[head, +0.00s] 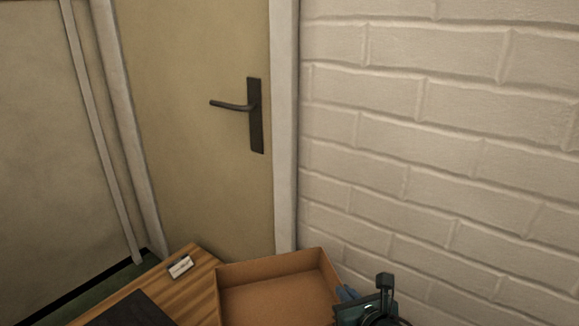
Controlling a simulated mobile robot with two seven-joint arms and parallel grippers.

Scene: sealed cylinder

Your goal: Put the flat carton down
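The flat carton (278,296) is a shallow, open-topped orange-brown box at the bottom centre of the head view. Its inside looks empty and its near side is cut off by the frame. My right gripper (350,298) is at the carton's right wall, at the bottom right. Its fingers are mostly hidden, so I cannot see whether they grip the wall. Whether the carton touches the table is also not clear. My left gripper is out of view.
A wooden table (202,290) lies at the lower left, with a small white label-like item (180,266) and a dark flat thing (130,310) on it. Behind stand a closed door (195,130) with a dark handle (254,115) and a white brick wall (440,130).

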